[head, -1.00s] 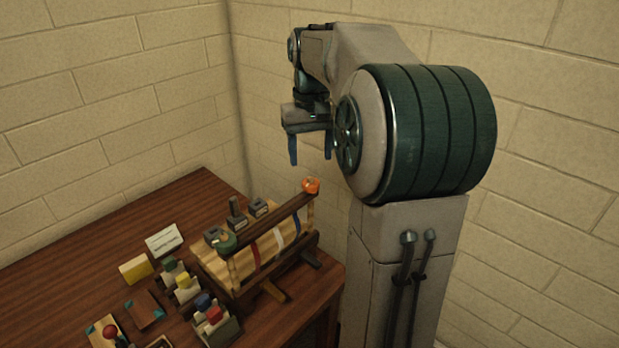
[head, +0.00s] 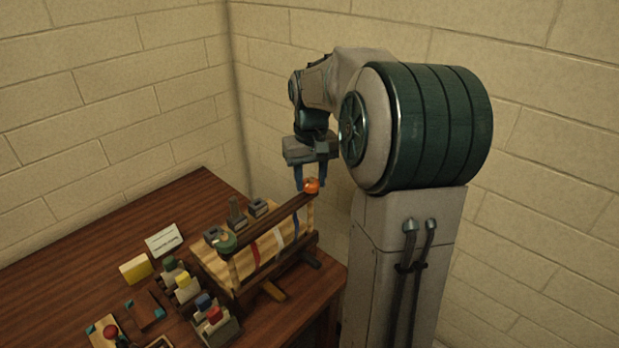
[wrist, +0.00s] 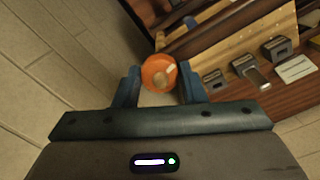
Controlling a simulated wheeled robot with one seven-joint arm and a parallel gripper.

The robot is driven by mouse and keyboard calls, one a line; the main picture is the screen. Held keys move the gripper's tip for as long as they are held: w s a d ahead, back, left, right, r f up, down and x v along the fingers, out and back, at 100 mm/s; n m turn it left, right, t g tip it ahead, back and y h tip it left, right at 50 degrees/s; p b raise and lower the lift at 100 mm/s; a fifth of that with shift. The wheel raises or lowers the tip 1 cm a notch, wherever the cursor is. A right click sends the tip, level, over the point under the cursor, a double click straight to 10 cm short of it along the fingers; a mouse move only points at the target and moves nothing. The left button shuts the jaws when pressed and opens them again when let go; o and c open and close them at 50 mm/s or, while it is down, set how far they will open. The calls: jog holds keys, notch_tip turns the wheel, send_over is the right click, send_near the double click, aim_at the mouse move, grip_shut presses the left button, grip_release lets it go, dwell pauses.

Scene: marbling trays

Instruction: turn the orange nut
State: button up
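The orange nut (head: 311,186) sits on top of the post at the far right end of the wooden press on the table. In the wrist view the orange nut (wrist: 159,72) shows as a round orange cap with a pale mark, in line with the gap between the fingers. My gripper (head: 311,187) points down right at the nut. Its two blue fingers (wrist: 159,84) are spread wide, one to each side of the nut. I cannot tell whether either finger touches it. A green nut (head: 226,242) sits on the press's near left end.
The wooden press (head: 262,262) with its dark beam stands at the table's right edge. Grey blocks stand behind it. Brick walls close off the back and right.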

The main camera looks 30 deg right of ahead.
jog(key=shift+m, duration=3.4)
jog(key=o, duration=1)
notch_tip(320, 180, up, 14)
jog(key=shift+f, duration=0.1)
